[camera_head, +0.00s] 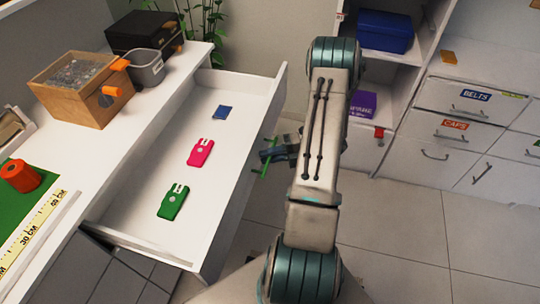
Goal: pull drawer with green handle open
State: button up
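A white drawer (232,98) in the white counter at left stands pulled out, and its inside is visible from above. Its front panel faces right, towards my arm. A thin green handle (265,170) shows in short pieces at the outer side of this front. My dark gripper (267,154) is at the handle, reaching in from the right, and covers its middle. The fingers are small and partly hidden, so I cannot tell whether they are closed around the handle. In the drawer lie a green tag (173,202), a pink tag (201,152) and a blue square (222,112).
A wooden box (84,88), a grey bin (146,68), a black box (145,32) and an orange roll (20,176) stand on the counter. Labelled drawers (455,130) and shelves with a blue box (384,31) stand at back right. Tiled floor (400,225) at right is clear.

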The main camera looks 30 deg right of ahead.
jog(key=v, duration=1.4)
jog(key=shift+b, duration=0.4)
jog(key=shift+a+r, duration=0.1)
jog(key=w+a+r+n+g+h+p, duration=0.1)
jog(key=a+r+n+g+h+p, duration=0.4)
jog(key=a+r+n, duration=1.25)
jog(key=s+a+r+n+h, duration=0.4)
jog(key=a+n, duration=0.2)
jog(key=n, duration=0.6)
jog(key=s+a+r+n+t+h+p, duration=0.1)
jog(key=s+a+r+n+h, duration=0.3)
jog(key=n, duration=0.8)
jog(key=shift+a+r+h, duration=0.35)
jog(key=shift+a+h, duration=0.45)
jog(key=shift+a, duration=0.05)
jog(key=shift+s, duration=0.1)
